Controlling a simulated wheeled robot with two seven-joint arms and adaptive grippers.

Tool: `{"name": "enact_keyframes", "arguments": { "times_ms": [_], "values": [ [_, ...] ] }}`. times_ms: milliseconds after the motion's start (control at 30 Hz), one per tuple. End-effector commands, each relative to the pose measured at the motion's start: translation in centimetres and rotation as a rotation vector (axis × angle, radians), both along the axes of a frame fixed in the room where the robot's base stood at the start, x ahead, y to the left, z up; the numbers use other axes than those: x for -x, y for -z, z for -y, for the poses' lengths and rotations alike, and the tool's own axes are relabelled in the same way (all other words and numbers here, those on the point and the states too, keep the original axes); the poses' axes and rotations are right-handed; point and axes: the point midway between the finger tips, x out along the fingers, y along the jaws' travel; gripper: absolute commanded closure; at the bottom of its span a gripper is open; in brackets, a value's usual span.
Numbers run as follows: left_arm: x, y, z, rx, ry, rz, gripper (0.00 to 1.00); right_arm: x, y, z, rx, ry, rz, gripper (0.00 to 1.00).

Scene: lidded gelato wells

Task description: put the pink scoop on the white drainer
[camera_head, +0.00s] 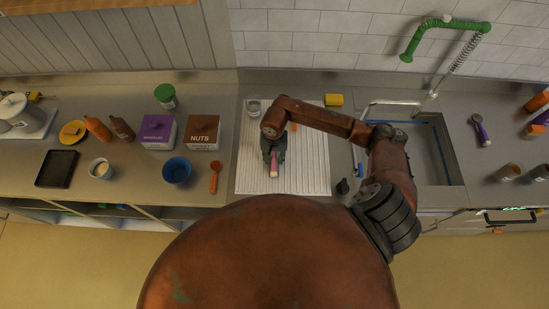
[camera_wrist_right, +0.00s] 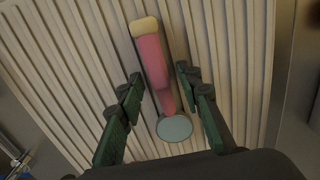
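The pink scoop (camera_wrist_right: 152,60) has a pink handle with a cream end and a round grey head. It lies on the ribbed white drainer (camera_wrist_right: 235,60) in the right wrist view, with a narrow shadow beside it. In the head view the scoop (camera_head: 274,171) shows just below my right gripper (camera_head: 273,157), over the drainer (camera_head: 313,170). My right gripper (camera_wrist_right: 161,76) is open, with one finger on each side of the handle and gaps between. My left gripper is not in view.
A glass (camera_head: 254,108) and a yellow sponge (camera_head: 334,100) are at the drainer's back. A sink (camera_head: 433,150) lies to the right. An orange spoon (camera_head: 214,177) and a blue bowl (camera_head: 177,170) stand left of the drainer. The drainer's front right part is clear.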

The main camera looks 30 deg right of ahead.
Motion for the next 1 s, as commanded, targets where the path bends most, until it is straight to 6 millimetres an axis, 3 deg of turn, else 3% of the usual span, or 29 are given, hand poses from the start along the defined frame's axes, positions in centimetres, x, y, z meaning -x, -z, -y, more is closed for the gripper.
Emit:
{"name": "enact_keyframes", "arguments": {
  "times_ms": [167, 500, 700, 1000],
  "values": [
    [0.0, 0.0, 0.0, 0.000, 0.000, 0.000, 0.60, -0.2, -1.1, 0.1, 0.002, 0.000, 0.005, 0.67],
    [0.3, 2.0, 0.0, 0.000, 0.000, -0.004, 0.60, -0.2, -8.0, 0.1, 0.002, -0.001, 0.006, 0.67],
    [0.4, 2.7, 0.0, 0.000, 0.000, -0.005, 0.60, -0.1, -11.1, 0.1, 0.002, 0.000, 0.003, 0.67],
    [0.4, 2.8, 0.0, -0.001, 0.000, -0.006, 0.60, 0.0, -12.3, 0.0, -0.001, 0.000, 0.001, 0.67]
  ]
}}
